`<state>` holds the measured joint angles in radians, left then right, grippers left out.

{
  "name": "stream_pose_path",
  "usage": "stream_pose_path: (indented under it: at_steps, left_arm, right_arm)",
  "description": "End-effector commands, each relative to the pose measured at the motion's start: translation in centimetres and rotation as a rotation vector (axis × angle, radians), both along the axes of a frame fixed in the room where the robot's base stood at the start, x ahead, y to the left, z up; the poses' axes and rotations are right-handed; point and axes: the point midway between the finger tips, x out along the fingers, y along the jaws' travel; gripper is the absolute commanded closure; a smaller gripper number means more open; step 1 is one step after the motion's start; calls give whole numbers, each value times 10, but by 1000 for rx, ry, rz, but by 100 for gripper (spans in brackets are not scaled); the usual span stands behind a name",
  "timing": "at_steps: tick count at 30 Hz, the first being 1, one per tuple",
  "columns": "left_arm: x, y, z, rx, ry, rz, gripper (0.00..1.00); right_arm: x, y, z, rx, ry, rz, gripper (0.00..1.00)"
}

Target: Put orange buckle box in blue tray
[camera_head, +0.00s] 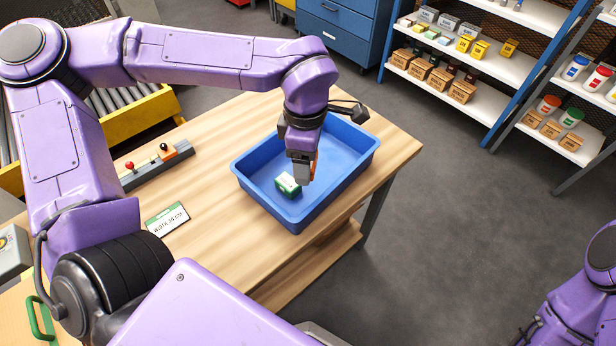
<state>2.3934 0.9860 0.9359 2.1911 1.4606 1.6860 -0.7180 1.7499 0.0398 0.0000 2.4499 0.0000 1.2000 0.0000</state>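The blue tray (254,205) sits on the wooden table, near its right side. My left gripper (304,178) points down inside the tray's outline, reaching in from above. A narrow orange piece (314,168) shows at the right side of its fingers; it looks like the orange buckle box, held between them and mostly hidden by the gripper. A small green and white box (288,185) lies in the tray, just left of the fingertips. I cannot tell whether the orange box touches the tray floor. My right gripper is out of view; only part of my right arm shows at the lower right.
The wooden table (225,125) is bare between the tray and a width sign (167,219). A grey bar with a red knob and an orange block (155,167) lies at the table's left. Shelves (480,60) and a blue cabinet (337,35) stand behind; open floor lies right.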

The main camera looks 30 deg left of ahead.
Motion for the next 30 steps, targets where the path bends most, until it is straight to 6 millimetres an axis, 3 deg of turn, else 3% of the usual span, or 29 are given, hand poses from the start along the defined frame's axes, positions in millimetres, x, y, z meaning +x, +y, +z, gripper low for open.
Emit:
stream_pose_path:
  at_steps: [1,6,9,14,17,25,30]
  left_arm:
    - [-8,1,-6,-1,-3,146,67]
    - [-33,2,-8,2,-3,653,67]
    - [-43,3,-9,4,-2,853,67]
    - [-46,4,-10,7,0,996,67]
    - [-30,9,-16,9,3,1011,67]
    - [40,32,-48,13,2,1009,67]
    - [66,39,-86,10,2,1006,67]
  right_arm:
    - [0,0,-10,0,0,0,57]
    - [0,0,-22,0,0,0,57]
    - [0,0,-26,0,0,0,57]
    - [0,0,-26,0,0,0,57]
    - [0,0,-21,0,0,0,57]
    - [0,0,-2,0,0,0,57]
    - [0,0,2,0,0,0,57]
